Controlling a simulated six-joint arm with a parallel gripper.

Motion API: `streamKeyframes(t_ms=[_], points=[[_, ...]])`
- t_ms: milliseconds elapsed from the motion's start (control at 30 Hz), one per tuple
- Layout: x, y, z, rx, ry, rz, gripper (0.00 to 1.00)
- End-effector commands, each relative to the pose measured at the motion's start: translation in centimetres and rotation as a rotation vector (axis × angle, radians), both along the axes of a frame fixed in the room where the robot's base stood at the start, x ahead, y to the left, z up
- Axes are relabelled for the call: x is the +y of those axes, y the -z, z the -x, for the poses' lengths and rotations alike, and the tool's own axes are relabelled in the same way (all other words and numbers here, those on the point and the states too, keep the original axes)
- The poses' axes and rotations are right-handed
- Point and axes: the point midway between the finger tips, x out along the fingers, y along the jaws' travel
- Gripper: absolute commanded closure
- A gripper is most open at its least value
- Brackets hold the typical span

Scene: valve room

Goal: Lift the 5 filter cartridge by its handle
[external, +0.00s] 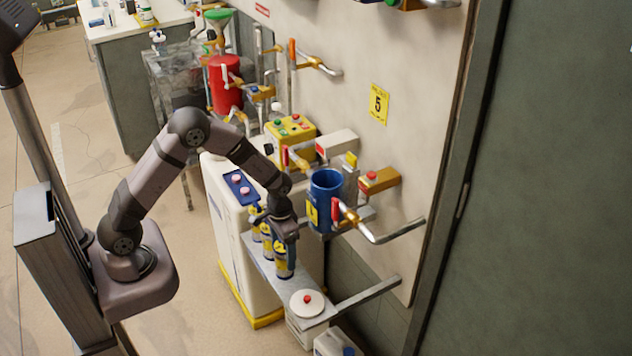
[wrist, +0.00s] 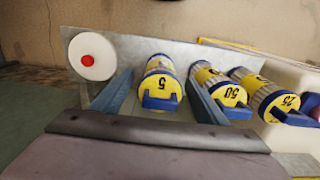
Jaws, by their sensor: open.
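The 5 filter cartridge (wrist: 160,72) is a ribbed cylinder with blue and yellow bands and a blue handle (wrist: 160,103) on its near end. In the wrist view it lies between the two blue-grey fingers of my gripper (wrist: 160,80), which are open with a gap on each side of the cartridge. In the external view my gripper (external: 285,230) is directly above the nearest cartridge (external: 284,264) on the metal shelf. Contact with the handle cannot be made out.
The 50 cartridge (wrist: 222,84) stands close beside my right finger, with the 25 cartridge (wrist: 270,94) beyond it. A white round lid with a red knob (wrist: 91,56) is to the left. In the external view, a blue container (external: 326,197) and pipe valves stand close right of the gripper.

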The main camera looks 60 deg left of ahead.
Motion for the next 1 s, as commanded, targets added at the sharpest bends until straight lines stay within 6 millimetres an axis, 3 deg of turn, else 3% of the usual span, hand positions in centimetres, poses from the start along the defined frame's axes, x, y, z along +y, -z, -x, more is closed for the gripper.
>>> streamKeyframes(t_ms=[167,367,733,1000], points=[[0.0,0.0,0.0,0.0,0.0,0.0,0.33],[0.0,0.0,0.0,0.0,0.0,0.0,0.81],[0.0,-0.5,-0.1,-0.002,0.0,0.0,0.82],[0.0,-4.1,-0.2,-0.007,0.0,0.0,0.82]])
